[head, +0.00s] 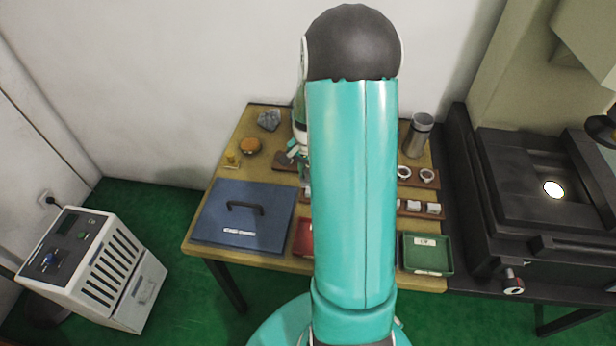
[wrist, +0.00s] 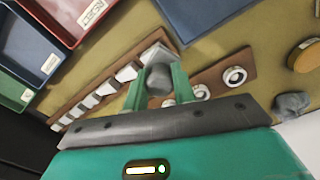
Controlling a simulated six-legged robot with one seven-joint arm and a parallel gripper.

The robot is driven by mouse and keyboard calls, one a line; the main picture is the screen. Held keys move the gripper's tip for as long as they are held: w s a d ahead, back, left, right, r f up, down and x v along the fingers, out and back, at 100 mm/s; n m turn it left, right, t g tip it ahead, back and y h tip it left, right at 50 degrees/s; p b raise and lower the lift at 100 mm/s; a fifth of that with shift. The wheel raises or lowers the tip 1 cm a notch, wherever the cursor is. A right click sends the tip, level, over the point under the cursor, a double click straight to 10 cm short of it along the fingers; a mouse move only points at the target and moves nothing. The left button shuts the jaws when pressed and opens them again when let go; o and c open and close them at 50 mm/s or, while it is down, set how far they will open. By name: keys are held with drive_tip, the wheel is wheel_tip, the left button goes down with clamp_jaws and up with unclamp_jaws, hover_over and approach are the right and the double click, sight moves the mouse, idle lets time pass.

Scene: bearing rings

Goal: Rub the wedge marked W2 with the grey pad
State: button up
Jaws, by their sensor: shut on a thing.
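My gripper (wrist: 157,76) is shut on a rounded grey thing, which looks like the grey pad (wrist: 160,82), between its two green fingers. Several pale metal wedges (wrist: 127,72) stand in a row on a brown wooden rack in the wrist view. The end wedge (wrist: 157,52) is right beside the fingertips. I cannot tell whether the pad touches it. No W2 mark is readable, so I cannot tell which wedge is W2. In the head view my arm hides most of the row; a few wedges (head: 415,206) show to its right.
A second rack holds white rings (wrist: 235,75). A blue lid with a handle (head: 225,222), a red tray (head: 303,240) and a green tray (head: 428,254) lie at the front. An orange round thing (head: 250,145), a grey-blue lump (head: 268,120) and a steel cylinder (head: 420,136) stand farther back.

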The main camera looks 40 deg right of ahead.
drive_tip(key=shift+s+r, duration=0.1)
drive_tip(key=shift+r, duration=2.25)
